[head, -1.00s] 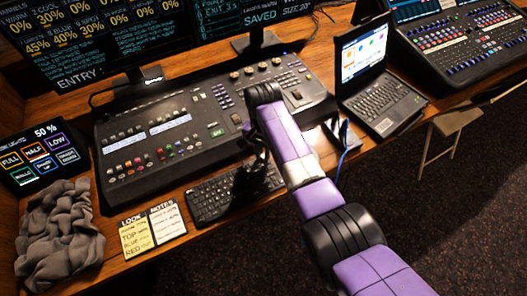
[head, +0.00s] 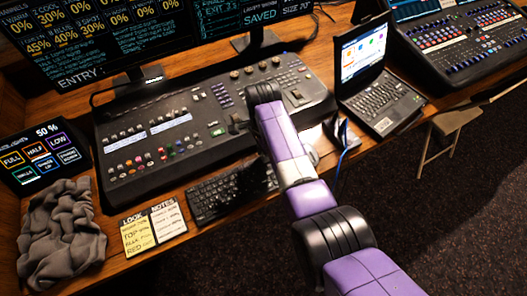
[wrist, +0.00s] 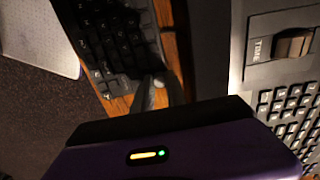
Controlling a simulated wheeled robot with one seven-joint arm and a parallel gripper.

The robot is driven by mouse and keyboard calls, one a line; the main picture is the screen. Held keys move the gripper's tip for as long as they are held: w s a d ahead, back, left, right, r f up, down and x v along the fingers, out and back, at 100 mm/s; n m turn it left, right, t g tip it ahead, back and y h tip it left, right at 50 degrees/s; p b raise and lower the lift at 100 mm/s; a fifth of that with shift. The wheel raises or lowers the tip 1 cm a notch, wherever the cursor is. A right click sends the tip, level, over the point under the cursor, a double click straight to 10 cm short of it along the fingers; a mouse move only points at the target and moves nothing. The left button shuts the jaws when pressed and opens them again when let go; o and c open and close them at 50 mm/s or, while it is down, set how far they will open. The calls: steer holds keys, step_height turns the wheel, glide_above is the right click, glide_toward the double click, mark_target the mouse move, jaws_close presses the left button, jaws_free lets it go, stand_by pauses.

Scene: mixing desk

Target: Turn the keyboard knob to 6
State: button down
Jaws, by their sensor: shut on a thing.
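The black keyboard (head: 220,196) lies on the wooden desk in front of the large console, and its right end is partly behind my arm in the head view. In the wrist view the keyboard (wrist: 112,38) runs from the top toward the middle. My gripper (wrist: 160,90) is at the keyboard's corner, shut on the keyboard knob, which is mostly hidden by the fingers. A small grey rounded piece shows between the fingertips. The knob's marks and setting cannot be read.
The large console (head: 150,163) stands just behind the keyboard. Two note cards (head: 152,228) and a grey cloth (head: 60,230) lie to the left. An open laptop (head: 378,108) and a second mixer (head: 470,45) stand to the right.

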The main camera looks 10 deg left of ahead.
stand_by(0.4)
steer(key=c, duration=1.3)
jaws_free()
steer(key=shift+r, duration=0.15)
step_height(320, 180, up, 8)
steer(key=shift+f+b, duration=0.2)
steer(key=shift+b, duration=0.15)
